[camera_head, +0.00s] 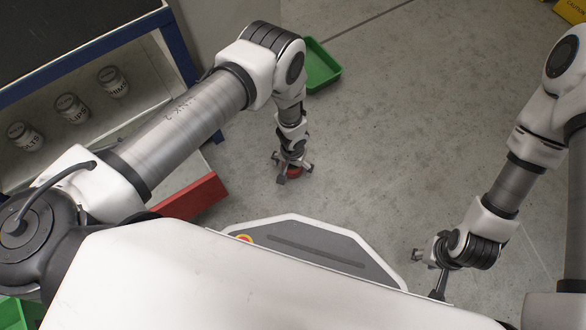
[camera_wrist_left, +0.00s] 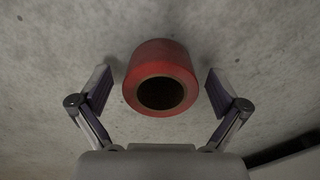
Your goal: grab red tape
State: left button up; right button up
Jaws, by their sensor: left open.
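A red roll of tape (camera_wrist_left: 160,62) lies on the concrete floor in the left wrist view, its dark round hole facing the camera. My left gripper (camera_wrist_left: 160,95) is open, with one finger on each side of the tape and a gap to it on both sides. In the head view the left gripper (camera_head: 293,172) points down at the floor, and a bit of the red tape (camera_head: 295,170) shows between its fingers. My right gripper (camera_head: 428,274) is at the lower right in the head view, apart from the tape; its fingers are small and partly hidden.
A green tray (camera_head: 322,66) lies on the floor behind my left arm. A blue-framed shelf (camera_head: 178,45) with several labelled cans stands at the left, and a red box (camera_head: 190,198) is below it. The floor at centre right is clear.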

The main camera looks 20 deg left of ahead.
pick_arm(q)
jog(key=shift+w, duration=0.1)
jog(key=c, duration=1.3)
